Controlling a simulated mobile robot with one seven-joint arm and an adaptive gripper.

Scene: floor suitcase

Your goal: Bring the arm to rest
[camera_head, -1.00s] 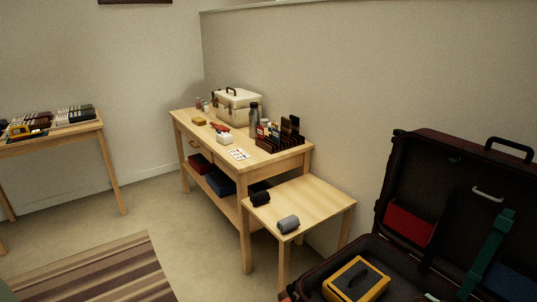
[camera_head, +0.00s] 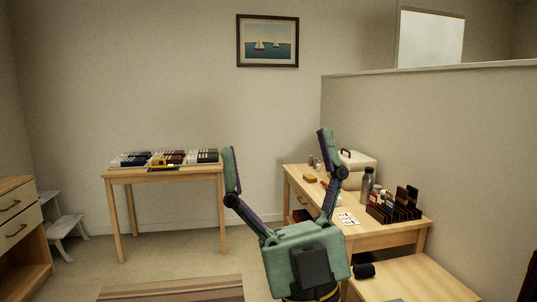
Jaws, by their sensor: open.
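My gripper (camera_head: 281,158) is in the lower middle of the head view, its green and purple fingers spread wide and pointing up. It is open, with nothing between its fingers. Only the gripper and a bit of my wrist below it show; the rest of my arm is out of frame. The gripper stands in front of the back wall, between the far table (camera_head: 160,172) on the left and the wooden desk (camera_head: 375,236) on the right. Its right finger overlaps part of the desk in the picture.
The desk holds a cream case (camera_head: 357,165), a grey bottle (camera_head: 367,184) and a dark rack (camera_head: 395,212). A low table (camera_head: 425,281) with a dark roll (camera_head: 364,271) is at lower right. A striped rug (camera_head: 180,290), white step stool (camera_head: 65,225) and drawer unit (camera_head: 18,240) are left.

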